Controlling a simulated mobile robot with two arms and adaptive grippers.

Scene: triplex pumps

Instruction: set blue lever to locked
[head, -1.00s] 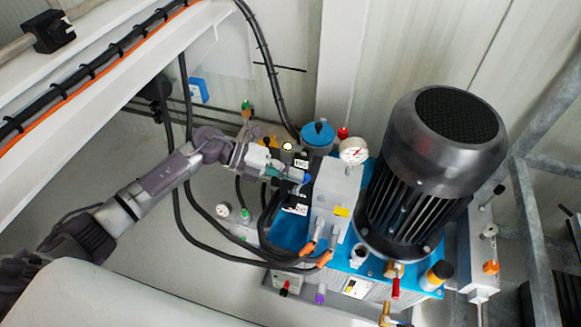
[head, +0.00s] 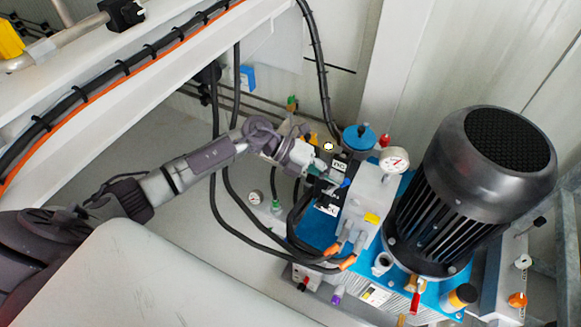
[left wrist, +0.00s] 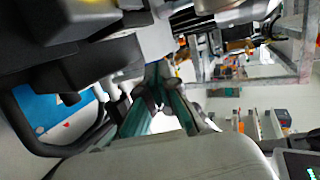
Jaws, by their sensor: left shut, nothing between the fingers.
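The blue lever (head: 345,183) is a small blue piece on the dark valve block (head: 328,205) of the pump unit in the head view. My left gripper (head: 320,174) reaches in from the left over the valve block, with its teal fingertips shut and empty. The tips are close to the left side of the lever; I cannot tell whether they touch it. The fingers partly hide the block and its labels. In the left wrist view the teal fingers (left wrist: 160,100) show, but I cannot make out the lever there. My right gripper is not in view.
A large black motor (head: 480,200) stands right of the valve block. A pressure gauge (head: 394,160) and a blue cap (head: 361,138) rise behind it. Black hoses (head: 240,225) loop below my left arm. A white beam with cables (head: 110,85) crosses the upper left.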

